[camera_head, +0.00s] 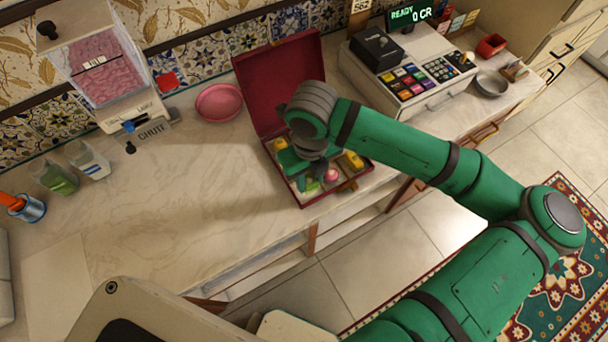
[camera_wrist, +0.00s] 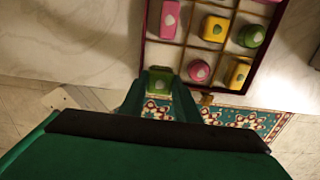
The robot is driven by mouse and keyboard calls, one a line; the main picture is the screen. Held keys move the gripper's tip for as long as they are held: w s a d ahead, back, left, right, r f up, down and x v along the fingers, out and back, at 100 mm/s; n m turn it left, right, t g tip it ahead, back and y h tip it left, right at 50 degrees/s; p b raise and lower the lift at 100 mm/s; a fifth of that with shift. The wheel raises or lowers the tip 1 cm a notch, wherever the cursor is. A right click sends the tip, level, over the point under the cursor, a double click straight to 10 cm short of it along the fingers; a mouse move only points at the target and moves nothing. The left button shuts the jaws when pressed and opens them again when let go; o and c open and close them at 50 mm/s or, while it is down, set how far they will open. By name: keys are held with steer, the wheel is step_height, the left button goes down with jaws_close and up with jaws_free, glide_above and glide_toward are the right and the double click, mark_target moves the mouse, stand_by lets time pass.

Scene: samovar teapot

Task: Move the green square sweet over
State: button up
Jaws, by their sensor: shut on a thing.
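My gripper (camera_wrist: 159,92) is shut on a green square sweet (camera_wrist: 160,80) with a pale mark on top, seen between the fingertips in the wrist view. The sweet is at the left front corner of the red divided box (camera_wrist: 186,84); I cannot tell whether it is raised off the box floor. In the head view my gripper (camera_head: 310,175) is over the front of the box (camera_head: 318,198), hiding part of its inside. A pink round sweet (camera_wrist: 199,70) is beside the green one, with a yellow square sweet (camera_wrist: 238,73) to its right.
A pink sweet (camera_wrist: 170,18), a yellow one (camera_wrist: 215,28) and a round green one (camera_wrist: 250,36) fill the row behind. The maroon lid (camera_head: 280,80) stands open. A pink dish (camera_head: 219,102) and a register (camera_head: 412,70) flank it.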

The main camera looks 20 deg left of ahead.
mark_target(307, 183)
steer(key=shift+w+a+f, duration=0.35)
steer(key=shift+a+f, duration=0.05)
steer(key=shift+f, duration=0.3)
steer(key=f, duration=0.3)
steer(key=shift+w, duration=0.35)
steer(key=shift+s+f, duration=0.1)
steer(key=shift+s, duration=0.25)
steer(key=shift+f, duration=0.1)
steer(key=o, duration=0.7)
steer(key=shift+w, duration=0.1)
steer(key=shift+o, duration=0.2)
step_height(307, 183, up, 12)
steer(key=shift+r, duration=0.1)
